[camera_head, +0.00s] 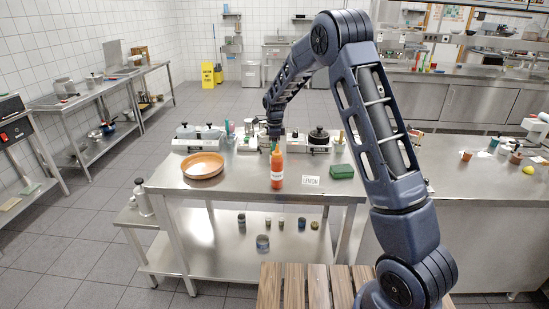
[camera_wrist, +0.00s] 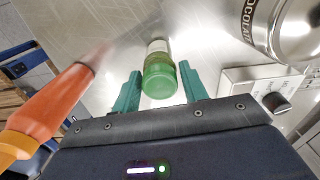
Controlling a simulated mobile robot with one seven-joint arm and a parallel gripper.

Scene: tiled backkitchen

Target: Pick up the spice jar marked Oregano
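My gripper (camera_wrist: 159,72) is open in the wrist view, with one teal finger on each side of a small jar with a green lid (camera_wrist: 159,80). The jar's pale label is partly visible beyond the lid; I cannot read whether it says Oregano. Gaps show between the jar and both fingers. In the head view my gripper (camera_head: 275,133) points down over the far part of the steel table (camera_head: 240,180), behind an orange sauce bottle. The jar cannot be made out clearly there.
The orange bottle (camera_head: 277,168) stands close to my gripper, also at left in the wrist view (camera_wrist: 50,105). A metal canister marked chocolate (camera_wrist: 285,25) and a scale-like device (camera_wrist: 265,88) are at right. A terracotta dish (camera_head: 203,165) and green block (camera_head: 342,171) flank the bottle.

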